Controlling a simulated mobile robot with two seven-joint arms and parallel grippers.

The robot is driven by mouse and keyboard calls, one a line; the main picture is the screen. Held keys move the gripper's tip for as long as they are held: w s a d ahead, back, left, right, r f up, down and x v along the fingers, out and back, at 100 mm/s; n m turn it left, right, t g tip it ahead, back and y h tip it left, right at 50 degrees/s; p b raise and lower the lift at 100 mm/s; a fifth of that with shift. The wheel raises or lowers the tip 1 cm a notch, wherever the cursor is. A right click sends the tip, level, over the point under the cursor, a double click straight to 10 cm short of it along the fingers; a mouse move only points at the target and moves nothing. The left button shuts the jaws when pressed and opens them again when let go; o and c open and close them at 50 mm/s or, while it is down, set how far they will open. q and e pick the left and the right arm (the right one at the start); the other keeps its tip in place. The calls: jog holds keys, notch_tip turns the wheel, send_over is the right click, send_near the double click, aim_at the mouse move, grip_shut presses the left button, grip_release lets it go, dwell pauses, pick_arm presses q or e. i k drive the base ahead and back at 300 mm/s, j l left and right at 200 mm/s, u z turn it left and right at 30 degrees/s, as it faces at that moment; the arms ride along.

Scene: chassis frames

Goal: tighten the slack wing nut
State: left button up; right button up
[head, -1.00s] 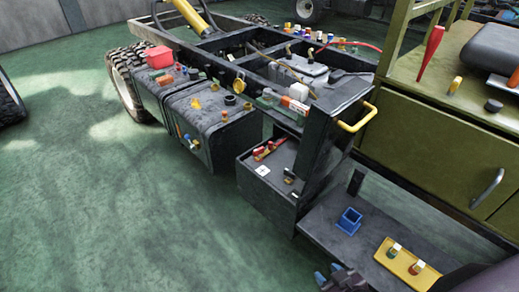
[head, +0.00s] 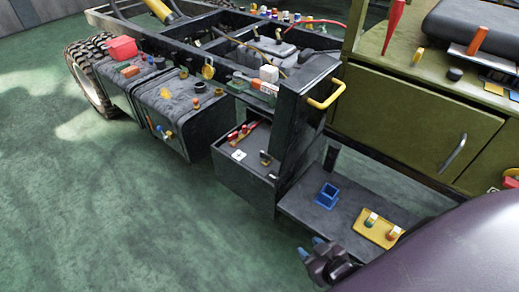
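A dark box (head: 244,187) stands on the frame's near side. My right gripper (head: 310,247) is at the bottom centre, below and right of the box, in front of the grey step. Its two bluish fingertips are apart with nothing visible between them. My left gripper is out of view.
The grey step (head: 300,205) carries a blue square holder (head: 327,195) and a yellow tray (head: 376,229) with small parts. A yellow handle (head: 327,97) sticks out from a dark post above the box. A tank (head: 180,119) stands left. The green floor is clear.

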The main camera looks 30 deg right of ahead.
aim_at(232, 137)
jog(key=i+j+z, duration=0.1)
jog(key=z, duration=0.4)
jog(key=i+j+z, duration=0.1)
jog(key=z, duration=0.35)
jog(key=i+j+z, duration=0.25)
jog(key=j, duration=0.15)
jog(key=i+j+z, duration=0.1)
jog(key=j+z, duration=0.15)
jog(key=i+j+z, duration=0.15)
jog(key=j, duration=0.3)
jog(key=j+z, duration=0.1)
jog(key=j, duration=0.4)
jog(key=i+j, duration=0.1)
jog(key=j, duration=0.45)
jog(key=i+j, duration=0.15)
jog(key=j, duration=0.35)
jog(key=i+j+z, duration=0.1)
jog(key=j, duration=0.45)
jog(key=i+j, duration=0.1)
jog(key=j, duration=0.4)
